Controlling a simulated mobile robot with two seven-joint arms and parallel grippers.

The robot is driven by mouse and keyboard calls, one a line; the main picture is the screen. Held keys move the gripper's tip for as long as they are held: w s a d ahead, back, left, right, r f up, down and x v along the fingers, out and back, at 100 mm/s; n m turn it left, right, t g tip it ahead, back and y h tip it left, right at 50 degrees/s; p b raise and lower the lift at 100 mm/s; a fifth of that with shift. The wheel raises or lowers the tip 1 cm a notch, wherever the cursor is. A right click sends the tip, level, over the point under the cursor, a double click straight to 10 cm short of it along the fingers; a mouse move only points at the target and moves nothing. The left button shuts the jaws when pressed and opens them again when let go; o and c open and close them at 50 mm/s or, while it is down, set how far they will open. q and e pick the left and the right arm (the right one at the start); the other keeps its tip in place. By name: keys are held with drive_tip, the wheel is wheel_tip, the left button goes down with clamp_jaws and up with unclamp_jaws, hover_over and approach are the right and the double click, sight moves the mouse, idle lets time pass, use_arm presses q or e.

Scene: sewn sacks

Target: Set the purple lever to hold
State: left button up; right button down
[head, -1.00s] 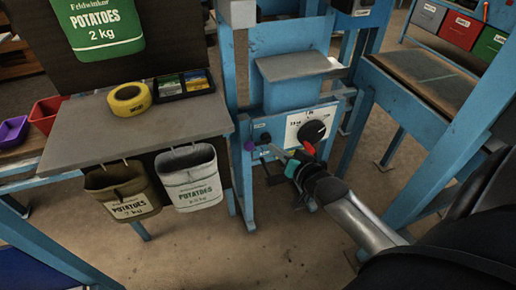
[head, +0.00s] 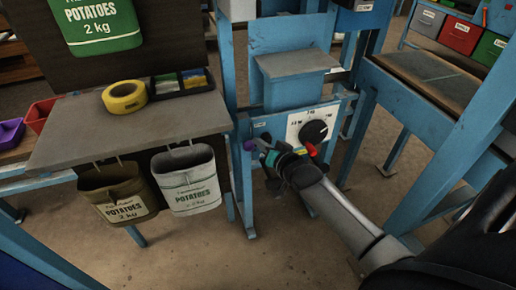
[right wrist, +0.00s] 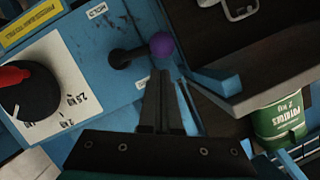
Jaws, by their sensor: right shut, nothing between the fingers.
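The purple lever shows in the head view as a small purple knob (head: 249,145) at the left edge of the blue machine's front panel. In the right wrist view its round purple knob (right wrist: 161,45) sits on a short black shaft that points right in the picture. A small HOLD label (right wrist: 97,10) is on the panel up and left of the shaft. My right gripper (right wrist: 160,76) is shut and empty, its fingertips just below the knob in that view; contact cannot be told. In the head view the right gripper (head: 260,145) is just right of the knob. My left gripper is out of view.
A dial (head: 313,132) with a red pointer is on a white plate right of the lever. A grey bench (head: 120,128) with yellow tape (head: 125,97) stands left; a brown sack (head: 118,193) and a white sack (head: 188,180) hang from its front. A blue post (head: 229,110) stands close left.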

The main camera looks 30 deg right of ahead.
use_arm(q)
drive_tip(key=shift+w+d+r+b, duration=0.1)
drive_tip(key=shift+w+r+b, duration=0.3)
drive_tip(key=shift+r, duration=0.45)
use_arm(e)
drive_tip(key=shift+w+a+f, duration=0.25)
drive_tip(key=shift+w+f, duration=0.15)
drive_tip(key=shift+f, duration=0.15)
use_arm(q)
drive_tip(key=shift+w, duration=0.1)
drive_tip(key=shift+p, duration=0.3)
use_arm(e)
drive_tip(key=shift+a, duration=0.1)
drive_tip(key=shift+f+n, duration=0.15)
drive_tip(key=shift+n, duration=0.15)
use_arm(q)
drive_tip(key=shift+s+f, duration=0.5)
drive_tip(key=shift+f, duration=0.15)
